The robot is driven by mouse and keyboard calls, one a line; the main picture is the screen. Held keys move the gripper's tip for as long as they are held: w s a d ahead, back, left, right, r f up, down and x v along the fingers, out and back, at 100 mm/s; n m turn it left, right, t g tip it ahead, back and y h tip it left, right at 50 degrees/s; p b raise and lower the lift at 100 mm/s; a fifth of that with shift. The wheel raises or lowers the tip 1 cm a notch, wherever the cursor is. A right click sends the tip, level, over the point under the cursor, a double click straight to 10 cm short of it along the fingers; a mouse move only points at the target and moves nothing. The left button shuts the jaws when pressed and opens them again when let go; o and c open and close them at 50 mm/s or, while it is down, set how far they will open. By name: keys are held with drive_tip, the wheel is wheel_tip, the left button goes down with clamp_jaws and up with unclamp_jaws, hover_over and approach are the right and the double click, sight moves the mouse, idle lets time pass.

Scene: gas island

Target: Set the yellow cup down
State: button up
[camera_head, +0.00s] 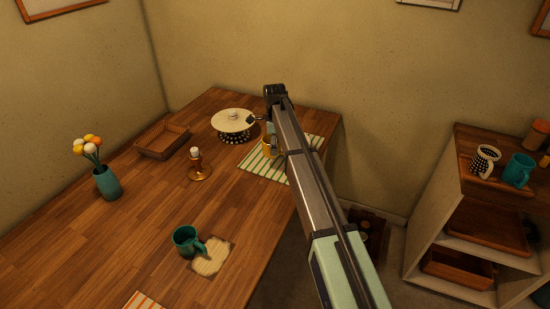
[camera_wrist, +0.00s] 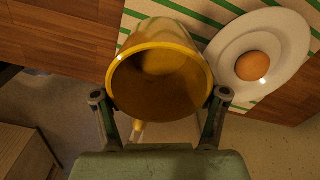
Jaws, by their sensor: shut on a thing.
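The yellow cup (camera_wrist: 160,112) fills the middle of the wrist view, its open mouth toward the camera and its handle pointing to the bottom of the picture. My gripper (camera_wrist: 160,95) is shut on it, one finger on each side. Behind the cup is the green-and-white striped mat (camera_wrist: 198,10). In the head view the cup (camera_head: 269,148) shows partly beside my arm, over the striped mat (camera_head: 256,163) near the table's right edge. I cannot tell whether its base touches the mat.
A white plate (camera_wrist: 222,55) with a brown round item (camera_wrist: 252,66) lies close right of the cup. A teal mug (camera_head: 185,241) is nearer.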

drive_tip(key=shift+f+p, duration=0.6)
drive_tip(key=shift+f, duration=3.2)
drive_tip(key=shift+f, duration=0.15)
drive_tip(key=o, duration=1.3)
wheel_tip(320, 180, up, 12)
drive_tip(key=b, duration=0.2)
drive_tip(key=shift+b, duration=0.35)
